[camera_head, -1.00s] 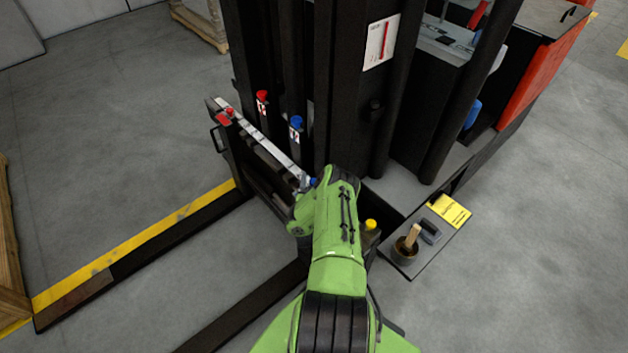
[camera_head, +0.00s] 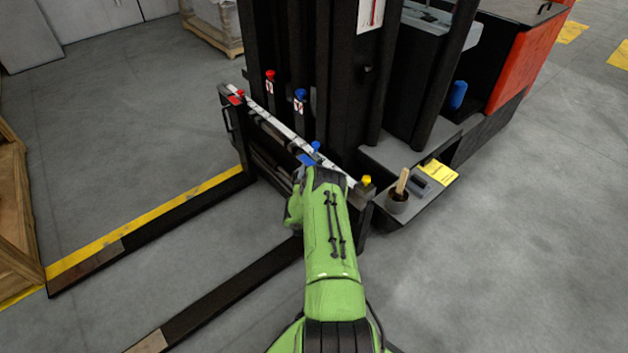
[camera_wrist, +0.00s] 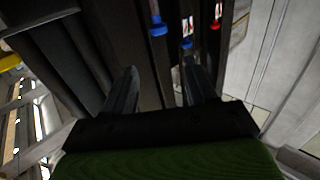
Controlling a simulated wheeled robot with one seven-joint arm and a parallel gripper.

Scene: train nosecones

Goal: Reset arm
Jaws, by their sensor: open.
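My green arm (camera_head: 332,240) reaches forward from the bottom of the head view toward the forklift's carriage. In the wrist view my gripper (camera_wrist: 160,88) is open, with two dark fingers apart and nothing between them. Beyond the fingers hang blue-capped parts (camera_wrist: 157,27) and a red-capped part (camera_wrist: 216,24), none touched as far as I can see. In the head view my gripper is hidden behind my own arm.
The forklift mast (camera_head: 345,90) stands ahead, with red (camera_head: 270,75), blue (camera_head: 300,94) and yellow (camera_head: 366,181) caps near its carriage. A cup with a brush (camera_head: 398,197) sits on a side shelf. Two forks (camera_head: 215,300) extend left. A wooden crate (camera_head: 14,215) stands at far left. The right floor is clear.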

